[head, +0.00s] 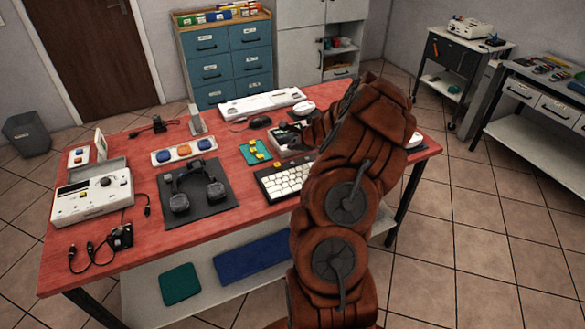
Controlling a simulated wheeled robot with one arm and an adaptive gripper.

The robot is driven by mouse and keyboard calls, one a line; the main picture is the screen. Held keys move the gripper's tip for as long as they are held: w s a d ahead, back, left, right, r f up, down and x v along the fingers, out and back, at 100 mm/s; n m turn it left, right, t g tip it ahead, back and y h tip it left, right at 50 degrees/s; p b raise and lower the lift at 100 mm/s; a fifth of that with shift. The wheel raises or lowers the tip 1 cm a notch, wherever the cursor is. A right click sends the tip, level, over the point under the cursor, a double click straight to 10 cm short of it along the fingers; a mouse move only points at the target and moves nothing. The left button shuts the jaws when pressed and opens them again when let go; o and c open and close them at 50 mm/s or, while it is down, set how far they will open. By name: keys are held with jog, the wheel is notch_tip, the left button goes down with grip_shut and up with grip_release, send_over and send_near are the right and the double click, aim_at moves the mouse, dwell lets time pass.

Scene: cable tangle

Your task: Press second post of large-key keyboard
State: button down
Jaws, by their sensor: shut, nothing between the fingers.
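A keyboard with large white keys in a dark frame (283,182) lies at the front right of the red table. My arm hides its right part, and I cannot make out separate posts on it.
Loose cables lie at the front left.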

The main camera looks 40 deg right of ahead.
aim_at(293, 164)
jog(key=shift+f+b, duration=1.55)
jog(key=shift+f, duration=0.95)
jog(key=shift+f, duration=0.15)
jog(key=shift+f, duration=0.3)
jog(key=shift+f+b, duration=0.35)
jog(key=shift+b, duration=0.05)
jog(key=shift+r, duration=0.1)
jog(key=shift+r+p, duration=0.75)
notch_tip(293, 164, up, 5)
jog(key=p, duration=0.4)
dwell(0.4)
